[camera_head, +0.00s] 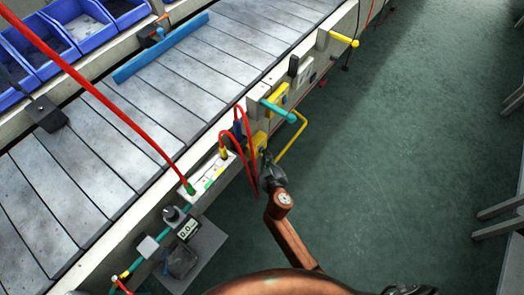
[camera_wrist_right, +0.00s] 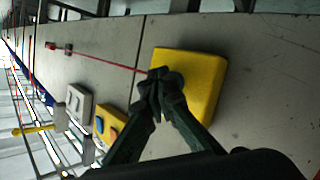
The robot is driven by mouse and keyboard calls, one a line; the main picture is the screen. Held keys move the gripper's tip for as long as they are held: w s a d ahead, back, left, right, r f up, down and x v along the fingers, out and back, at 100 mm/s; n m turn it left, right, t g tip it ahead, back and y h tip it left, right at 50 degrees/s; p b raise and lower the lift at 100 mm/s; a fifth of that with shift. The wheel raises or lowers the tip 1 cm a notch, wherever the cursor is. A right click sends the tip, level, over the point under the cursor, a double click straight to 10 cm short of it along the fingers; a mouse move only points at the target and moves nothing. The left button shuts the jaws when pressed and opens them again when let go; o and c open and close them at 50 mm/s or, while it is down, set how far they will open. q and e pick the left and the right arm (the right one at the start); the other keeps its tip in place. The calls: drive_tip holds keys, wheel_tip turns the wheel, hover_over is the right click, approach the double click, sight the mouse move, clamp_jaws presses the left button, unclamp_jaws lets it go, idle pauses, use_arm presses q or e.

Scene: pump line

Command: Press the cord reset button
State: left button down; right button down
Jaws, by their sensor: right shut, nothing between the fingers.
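A yellow box (camera_wrist_right: 205,85) with a thin red cord running to it is mounted on the grey side rail of the line. The same yellow box shows partly in the head view (camera_head: 259,138), just above my right gripper (camera_head: 266,163). In the right wrist view my right gripper (camera_wrist_right: 160,84) is shut and empty, with its fingertips in front of the box's face. A dark round part (camera_wrist_right: 175,86) on that face is partly hidden by the fingers. I cannot tell whether the fingertips touch it. My left gripper is not in view.
Another yellow box (camera_wrist_right: 112,124) with red and blue buttons sits along the rail beside a grey box (camera_wrist_right: 79,103). A teal handle (camera_head: 279,110), a yellow tube (camera_head: 293,142) and red hoses (camera_head: 226,137) stand near my right gripper. The green floor (camera_head: 400,130) at right is largely clear.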

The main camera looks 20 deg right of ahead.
drive_tip(key=shift+w+a, duration=0.1)
idle(0.3)
drive_tip(key=shift+s+d, duration=0.5)
drive_tip(key=shift+s, duration=0.2)
drive_tip(key=shift+s+d+p, duration=0.3)
drive_tip(key=shift+s+d, duration=0.5)
drive_tip(key=shift+s, duration=0.2)
drive_tip(key=shift+s+d+p, duration=0.25)
drive_tip(key=shift+s+d, duration=0.5)
drive_tip(key=shift+s, duration=0.2)
